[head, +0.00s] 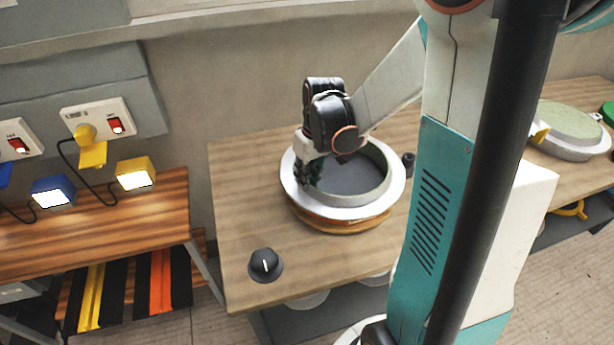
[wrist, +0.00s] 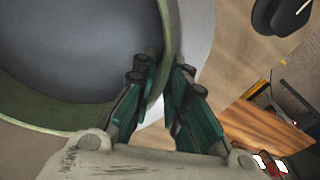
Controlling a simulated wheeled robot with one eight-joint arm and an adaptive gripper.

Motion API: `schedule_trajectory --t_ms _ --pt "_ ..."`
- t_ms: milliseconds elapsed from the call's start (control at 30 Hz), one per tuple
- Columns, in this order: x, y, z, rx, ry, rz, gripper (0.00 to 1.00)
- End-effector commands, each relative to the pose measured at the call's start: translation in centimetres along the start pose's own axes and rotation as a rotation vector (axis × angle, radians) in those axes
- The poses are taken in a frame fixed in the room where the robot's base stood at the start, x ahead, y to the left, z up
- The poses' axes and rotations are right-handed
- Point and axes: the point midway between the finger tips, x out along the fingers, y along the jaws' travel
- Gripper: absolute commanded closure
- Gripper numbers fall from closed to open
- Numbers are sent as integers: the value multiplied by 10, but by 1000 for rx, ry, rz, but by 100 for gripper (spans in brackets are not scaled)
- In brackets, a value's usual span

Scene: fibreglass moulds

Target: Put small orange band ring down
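The small orange band ring (head: 345,224) is a round piece with a pale wide flange, a green-grey inner wall and an orange-brown band below. It is over the wooden table, and I cannot tell whether it touches the top. My gripper (head: 311,174) reaches down at its left side. In the wrist view my gripper (wrist: 164,72) has one dark green finger inside and one outside the ring's green wall (wrist: 168,35). The fingers are close together and look shut on that wall. The ring's far underside is hidden.
The wooden table (head: 240,215) has bare room to the left of the ring. A black knob (head: 265,265) sits near its front left corner. Another round green-topped mould (head: 570,125) stands on the right. A shelf with lamps (head: 135,173) is on the left.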

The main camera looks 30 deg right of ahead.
Motion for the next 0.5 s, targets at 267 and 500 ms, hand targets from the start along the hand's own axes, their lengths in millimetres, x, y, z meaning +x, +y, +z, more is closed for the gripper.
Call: schedule_trajectory --t_ms 267,500 --pt "0 0 0 0 0 0 71" --pt "-12 0 0 0 0 0 71"
